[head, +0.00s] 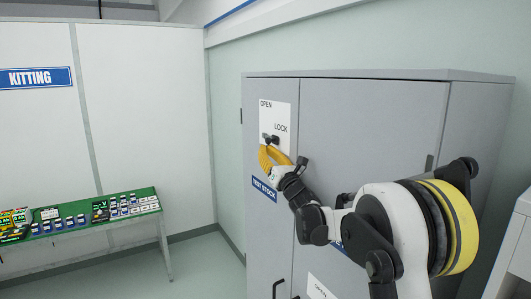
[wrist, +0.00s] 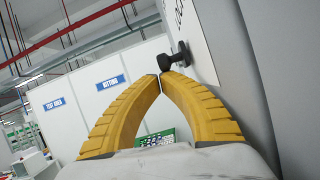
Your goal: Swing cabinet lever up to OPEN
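The cabinet lever (head: 271,138) is a short black handle on a white plate (head: 283,113) on the grey cabinet's left door. The plate reads OPEN at upper left and LOCK lower at right. The lever lies about sideways, just below the word LOCK. My gripper (head: 264,149) has yellow ribbed fingers and is just under the lever. In the wrist view the fingertips of my gripper (wrist: 160,77) meet, with nothing seen between them. The lever's black knob (wrist: 170,61) shows right above the tips; whether they touch is unclear.
The grey cabinet (head: 370,120) has a blue TEST STOCK label (head: 264,189) below the lever and a dark door handle (head: 277,289) lower down. A green kitting table (head: 80,235) with small parts stands at left by a white partition (head: 145,110). Floor between is clear.

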